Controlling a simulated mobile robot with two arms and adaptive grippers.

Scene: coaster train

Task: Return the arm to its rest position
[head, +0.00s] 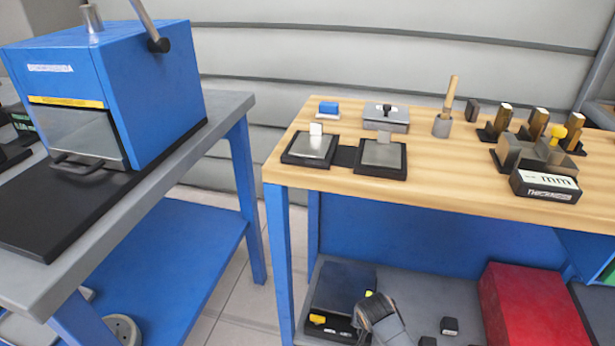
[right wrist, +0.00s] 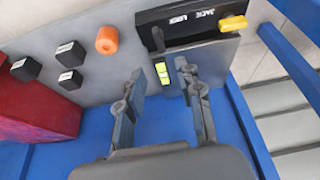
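My right gripper (right wrist: 161,82) is open in the right wrist view, with its two fingers apart and nothing held between them. The gripper is over the front of the lower shelf of the wooden-topped bench. In the head view a dark grey part of my right arm or gripper (head: 380,317) shows at the bottom, beside a black tray (head: 340,325); its fingertips cannot be made out there. The left gripper and left arm are not in view.
The wooden bench top (head: 420,205) carries two dark square plates, a block and holders. On its lower shelf are a red box (head: 535,305) and small black cubes (head: 450,325); an orange cylinder (right wrist: 109,40) shows too. A blue machine (head: 150,90) stands on the left table.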

